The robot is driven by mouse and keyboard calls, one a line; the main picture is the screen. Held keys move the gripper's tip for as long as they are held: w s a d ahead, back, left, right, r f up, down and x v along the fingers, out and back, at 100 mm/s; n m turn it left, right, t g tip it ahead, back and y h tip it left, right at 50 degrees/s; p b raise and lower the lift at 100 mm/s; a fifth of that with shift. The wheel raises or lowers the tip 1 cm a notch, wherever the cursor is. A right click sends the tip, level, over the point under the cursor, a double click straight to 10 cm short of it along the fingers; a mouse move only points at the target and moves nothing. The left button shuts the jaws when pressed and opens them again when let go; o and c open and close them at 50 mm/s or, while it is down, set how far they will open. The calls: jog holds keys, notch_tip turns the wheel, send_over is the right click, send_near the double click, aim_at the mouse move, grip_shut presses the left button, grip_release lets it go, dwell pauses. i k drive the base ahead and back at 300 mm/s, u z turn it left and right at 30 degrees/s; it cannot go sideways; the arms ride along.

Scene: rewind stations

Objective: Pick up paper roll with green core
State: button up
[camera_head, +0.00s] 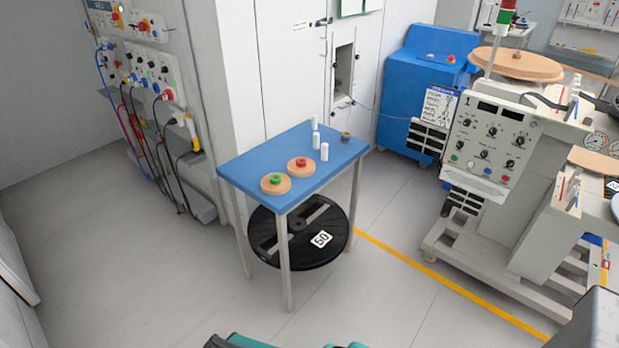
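The paper roll with green core (275,184) lies flat near the front left corner of the blue table (248,159). It is a low tan disc with a green piece standing up at its centre. A similar paper roll with a red core (301,168) lies just to its right and a little behind. Teal and black parts, probably of my own arm, show at the bottom edge of the picture. My gripper's fingers are not in view.
Several white cylinders (324,152) and a small brown spool (346,137) stand on the table. A black reel (270,256) marked 50 sits below it. A control machine (487,140) stands right, a cabled panel (150,75) left. Grey floor (150,280) in front is clear.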

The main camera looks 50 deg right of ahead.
aim_at(275, 184)
jog(key=u, duration=0.25)
jog(key=i, duration=1)
jog(key=z, duration=0.3)
